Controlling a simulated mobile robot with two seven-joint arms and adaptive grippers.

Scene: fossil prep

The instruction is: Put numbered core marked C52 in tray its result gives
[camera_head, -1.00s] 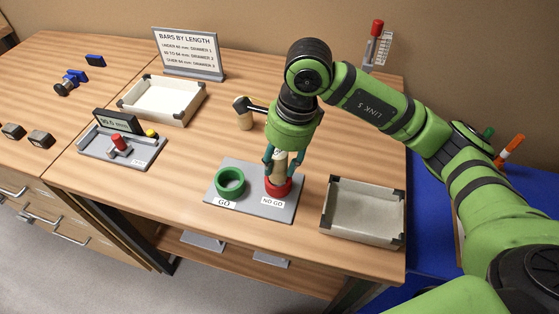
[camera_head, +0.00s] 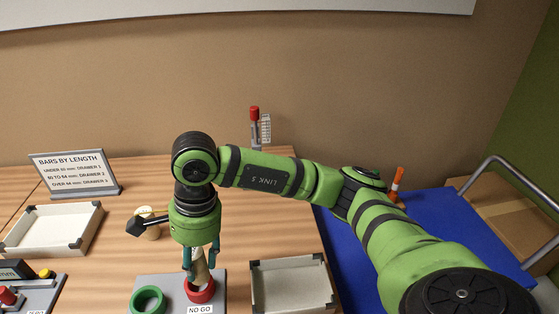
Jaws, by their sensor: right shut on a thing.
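My right gripper (camera_head: 202,262) points down over the gauge plate (camera_head: 173,283) and is shut on a pale tan core (camera_head: 202,270). The core's lower end is at or in the red NO GO ring (camera_head: 201,290); how deep it sits is hidden. No marking on the core can be read. The green ring (camera_head: 148,299) stands empty to the left of the red one. One tray (camera_head: 253,287) is right of the plate and looks empty. Another tray (camera_head: 88,233) is at the left and also looks empty. My left gripper is not in view.
A sign headed BARS BY LENGTH (camera_head: 75,172) stands at the back left. A measuring device (camera_head: 28,290) is at the lower left. A red-capped tube (camera_head: 254,125) stands at the back. A blue surface (camera_head: 345,250) lies right of the table.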

